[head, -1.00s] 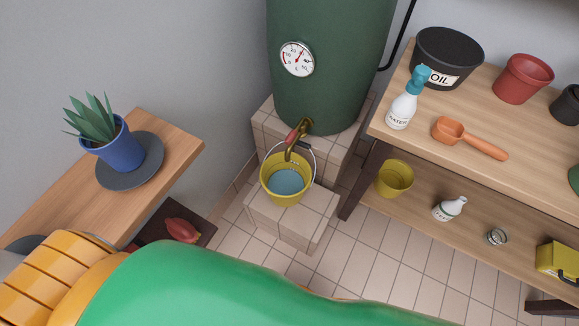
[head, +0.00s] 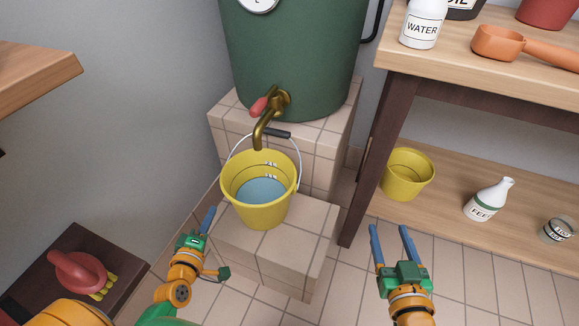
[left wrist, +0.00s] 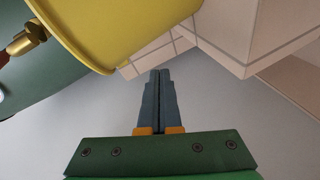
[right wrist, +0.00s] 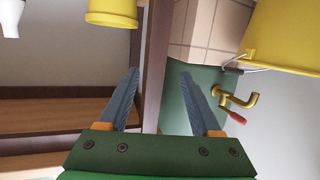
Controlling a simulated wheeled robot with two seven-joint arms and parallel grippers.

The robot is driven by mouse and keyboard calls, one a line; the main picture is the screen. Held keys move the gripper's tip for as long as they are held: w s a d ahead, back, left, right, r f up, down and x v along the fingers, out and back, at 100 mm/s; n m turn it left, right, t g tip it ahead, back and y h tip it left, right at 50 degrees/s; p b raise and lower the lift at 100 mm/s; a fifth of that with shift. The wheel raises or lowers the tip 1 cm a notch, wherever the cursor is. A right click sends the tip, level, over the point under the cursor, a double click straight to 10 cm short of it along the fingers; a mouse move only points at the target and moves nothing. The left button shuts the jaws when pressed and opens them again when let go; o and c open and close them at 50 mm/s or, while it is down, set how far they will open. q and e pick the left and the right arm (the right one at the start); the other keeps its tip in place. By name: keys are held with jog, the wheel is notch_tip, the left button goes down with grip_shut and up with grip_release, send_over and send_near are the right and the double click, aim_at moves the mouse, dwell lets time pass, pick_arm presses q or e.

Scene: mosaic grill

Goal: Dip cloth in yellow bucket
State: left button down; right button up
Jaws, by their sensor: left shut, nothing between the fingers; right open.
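The yellow bucket (head: 258,212) stands upright on the tiled block under the brass tap, with bluish water (head: 262,191) inside and its wire handle raised. It also shows in the left wrist view (left wrist: 100,25) and the right wrist view (right wrist: 290,38). My left gripper (head: 209,213) is shut and empty, in front and left of the bucket, apart from it. Its closed fingers also show in the left wrist view (left wrist: 160,75). My right gripper (head: 388,229) is open and empty, right of the tiled block over the floor. I see no cloth in any view.
The brass tap (head: 270,122) hangs over the bucket's back rim, below the green tank (head: 290,60). A yellow pot (head: 407,176) and a feed bottle (head: 488,200) stand on the lower shelf at right. A red object (head: 78,271) lies on a dark surface at lower left.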

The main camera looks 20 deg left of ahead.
aim_at(226, 181)
jog(key=s+r+t+y+b, duration=0.3)
jog(key=r+t+b, duration=0.3)
jog(key=r, duration=0.6)
pick_arm(q)
jog(key=w+n+t, duration=0.1)
jog(key=w, duration=0.2)
jog(key=w+r+n+y+p, duration=0.1)
jog(key=w+n, duration=0.1)
jog(key=w, duration=0.2)
jog(key=w+n+t+p, duration=0.1)
jog(key=w, duration=0.2)
jog(key=shift+w+a+r+t, duration=0.25)
jog(key=shift+w+a+t, duration=0.05)
jog(key=shift+w+a, duration=0.05)
pick_arm(e)
notch_tip(226, 181, down, 6)
jog(key=w+g+h, duration=0.1)
jog(key=g, duration=0.1)
jog(key=shift+w+h, duration=0.3)
jog(key=shift+f, duration=0.1)
